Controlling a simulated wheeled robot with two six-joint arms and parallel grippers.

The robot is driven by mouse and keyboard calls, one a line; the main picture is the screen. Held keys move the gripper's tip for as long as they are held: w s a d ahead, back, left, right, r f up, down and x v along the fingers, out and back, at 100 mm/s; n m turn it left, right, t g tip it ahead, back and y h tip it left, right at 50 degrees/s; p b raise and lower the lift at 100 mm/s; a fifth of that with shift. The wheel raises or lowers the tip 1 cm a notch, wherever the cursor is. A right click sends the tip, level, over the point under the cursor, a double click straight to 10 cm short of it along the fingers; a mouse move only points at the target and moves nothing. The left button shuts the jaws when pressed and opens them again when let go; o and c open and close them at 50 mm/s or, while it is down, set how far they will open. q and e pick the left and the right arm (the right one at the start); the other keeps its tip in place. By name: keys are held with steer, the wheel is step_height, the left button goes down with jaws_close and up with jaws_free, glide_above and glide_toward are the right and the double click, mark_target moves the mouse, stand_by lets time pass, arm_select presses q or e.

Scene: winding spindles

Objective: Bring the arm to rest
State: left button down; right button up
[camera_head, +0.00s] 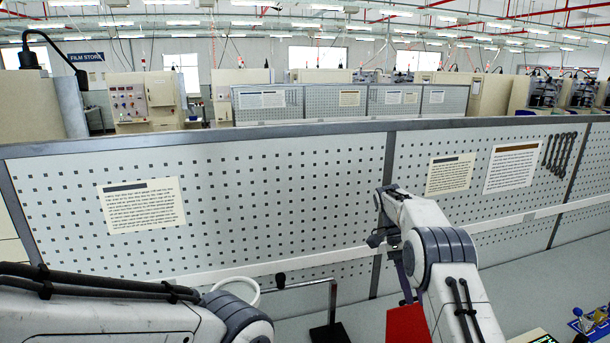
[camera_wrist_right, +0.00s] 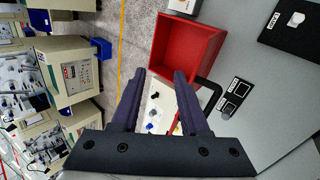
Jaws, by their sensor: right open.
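My right arm reaches in from the lower right of the head view, and its gripper (camera_head: 404,283) points downward, mostly hidden by the arm. In the right wrist view the two dark purple fingers (camera_wrist_right: 160,82) stand apart with nothing held between them. A red open bin (camera_wrist_right: 212,58) lies just beyond the fingertips in that view, and part of it shows red in the head view (camera_head: 408,326). My left arm shows at the lower left of the head view, but its gripper is out of the picture.
A perforated panel (camera_head: 270,205) with paper notices stands behind the worktop. A black stand (camera_head: 331,330) with a horizontal rod is at bottom centre. Black labelled plates (camera_wrist_right: 292,26) lie on the grey table in the wrist view. Small coloured parts (camera_head: 590,318) are at the lower right.

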steer(key=s+a+f+n+t+b, duration=0.1)
steer(key=s+a+n+t+b, duration=0.1)
steer(key=s+a+n+b, duration=0.45)
steer(key=s+a+f+n+t+b, duration=0.1)
steer(key=s+a+n+t+b, duration=0.2)
steer(key=a, duration=0.7)
steer(key=s+a+f+n+t+y+b, duration=0.1)
steer(key=s+f+n, duration=0.4)
steer(key=s, duration=0.6)
steer(key=s+a+f+n+t+y+b, duration=0.1)
steer(key=s+f+n+b, duration=0.4)
steer(key=s, duration=0.7)
steer(key=shift+a+f+n+y+b, duration=0.35)
steer(key=shift+a+n+y, duration=0.3)
steer(key=shift+a, duration=0.3)
